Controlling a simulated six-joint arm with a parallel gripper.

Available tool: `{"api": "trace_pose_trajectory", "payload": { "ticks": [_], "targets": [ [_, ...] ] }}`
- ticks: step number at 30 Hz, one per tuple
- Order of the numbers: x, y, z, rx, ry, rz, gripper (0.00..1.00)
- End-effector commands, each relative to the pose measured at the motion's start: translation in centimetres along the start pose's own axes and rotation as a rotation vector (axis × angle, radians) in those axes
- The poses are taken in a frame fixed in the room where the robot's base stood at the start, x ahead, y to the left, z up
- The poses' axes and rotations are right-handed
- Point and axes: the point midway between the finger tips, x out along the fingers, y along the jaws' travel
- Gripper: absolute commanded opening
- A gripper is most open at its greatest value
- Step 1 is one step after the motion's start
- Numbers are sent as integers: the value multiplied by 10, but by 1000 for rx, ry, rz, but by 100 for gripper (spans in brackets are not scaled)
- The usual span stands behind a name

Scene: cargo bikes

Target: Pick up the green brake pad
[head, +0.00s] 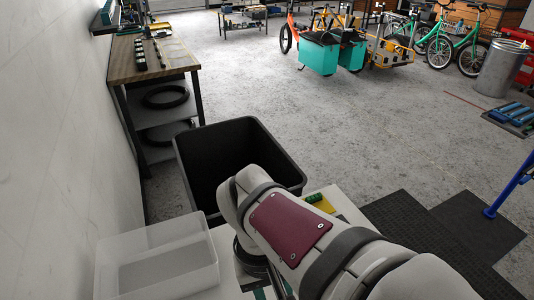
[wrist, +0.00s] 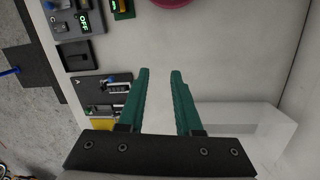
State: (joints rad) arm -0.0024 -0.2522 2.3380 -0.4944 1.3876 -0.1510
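My gripper (wrist: 160,72) is open, with two teal-green fingers apart and nothing between them. It hangs above a pale worktop (wrist: 215,60) in the wrist view. A small green piece (wrist: 122,10) with some yellow at its edge is cut off by the top of the wrist view, ahead and left of the fingertips. In the head view, a small green piece (head: 313,197) shows beside a yellow item just past my arm. I cannot tell for sure which of these is the brake pad. My arm hides the gripper and much of the worktop in the head view.
A translucent bin (head: 150,236) stands at the left; a black bin (head: 262,130) stands beyond the worktop. A pink-red round object (wrist: 170,2) is at the top.

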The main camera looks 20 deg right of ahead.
Motion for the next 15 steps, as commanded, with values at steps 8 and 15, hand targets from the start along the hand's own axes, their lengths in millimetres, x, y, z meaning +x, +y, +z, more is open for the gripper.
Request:
{"api": "trace_pose_trajectory", "payload": {
  "ticks": [8, 15],
  "targets": [
    [53, 74, -231, -844, -218, 674, 34],
    [120, 78, -337, -1302, -411, 1000, 34]
  ]
}}
